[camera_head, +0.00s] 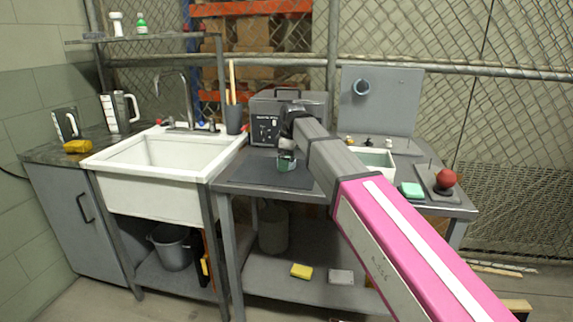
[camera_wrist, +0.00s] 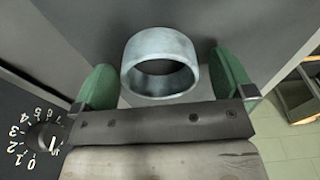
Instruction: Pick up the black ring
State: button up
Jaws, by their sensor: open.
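A pale grey-blue metallic ring (camera_wrist: 160,82) is in the wrist view, between the two green fingers of my gripper (camera_wrist: 165,88). There is a gap on each side of it, so the gripper is open and the ring is not gripped. I see no clearly black ring; this one looks light. In the head view my gripper (camera_head: 286,162) is low over the dark mat (camera_head: 250,176) on the workbench, and the ring there is too small to make out.
A grey box-shaped device (camera_head: 264,128) with a dial stands close behind my gripper. To the right are a white tray (camera_head: 374,161), a green block (camera_head: 411,190) and a red ball (camera_head: 445,178) on a base. A white sink (camera_head: 150,185) is left. The mat's front left is clear.

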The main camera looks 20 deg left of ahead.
jog(key=c, duration=1)
jog(key=shift+r, duration=0.1)
